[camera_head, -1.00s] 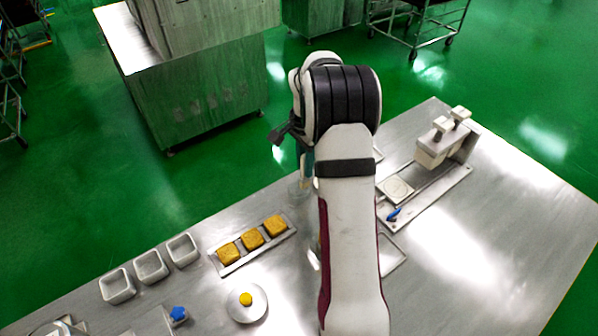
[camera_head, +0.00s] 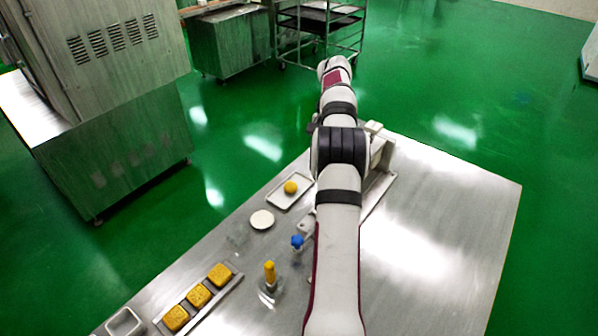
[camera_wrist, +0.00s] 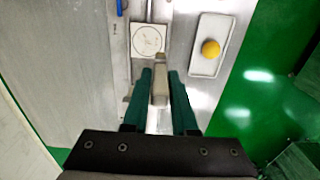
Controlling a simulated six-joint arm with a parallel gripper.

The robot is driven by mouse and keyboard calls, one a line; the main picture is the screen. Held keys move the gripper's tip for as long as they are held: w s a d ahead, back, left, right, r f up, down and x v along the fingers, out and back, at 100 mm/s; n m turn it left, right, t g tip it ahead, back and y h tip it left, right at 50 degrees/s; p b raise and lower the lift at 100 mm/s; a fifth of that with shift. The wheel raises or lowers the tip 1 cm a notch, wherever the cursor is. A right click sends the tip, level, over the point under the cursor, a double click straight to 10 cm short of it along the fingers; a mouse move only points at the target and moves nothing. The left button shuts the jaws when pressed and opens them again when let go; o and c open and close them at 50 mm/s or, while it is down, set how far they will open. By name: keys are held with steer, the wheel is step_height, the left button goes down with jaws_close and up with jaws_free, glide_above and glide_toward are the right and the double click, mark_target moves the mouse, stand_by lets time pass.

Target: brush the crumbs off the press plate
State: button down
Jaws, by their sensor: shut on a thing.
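The press plate (camera_wrist: 148,38), a pale square marked with a circle, lies on the metal base just beyond my fingertips in the wrist view. I cannot make out crumbs on it. My gripper (camera_wrist: 160,76) has two teal fingers, closed on the sides of a pale beige block (camera_wrist: 160,90). I cannot tell whether this block is a brush or part of the press. In the head view, the press (camera_head: 379,165) stands at the far side of the table, partly behind my arm. My arm hides the plate and the fingers there.
A white tray (camera_wrist: 207,50) with a yellow ball (camera_wrist: 210,48) lies beside the press. In the head view, a white disc (camera_head: 262,219), a blue knob (camera_head: 297,241), an upright yellow handle (camera_head: 269,266) and a tray of yellow cakes (camera_head: 198,295) stand nearer. The table's right side is clear.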

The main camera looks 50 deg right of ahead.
steer(key=shift+s+d+f, duration=0.15)
steer(key=shift+s+d, duration=0.05)
steer(key=shift+d, duration=0.2)
steer(key=shift+f, duration=3.75)
steer(key=shift+s+f, duration=0.2)
steer(key=shift+s, duration=2.4)
steer(key=shift+w, duration=2.65)
steer(key=shift+s, duration=2.65)
steer(key=shift+a, duration=1.6)
steer(key=shift+w, duration=2.65)
step_height(320, 180, up, 8)
steer(key=shift+r, duration=0.1)
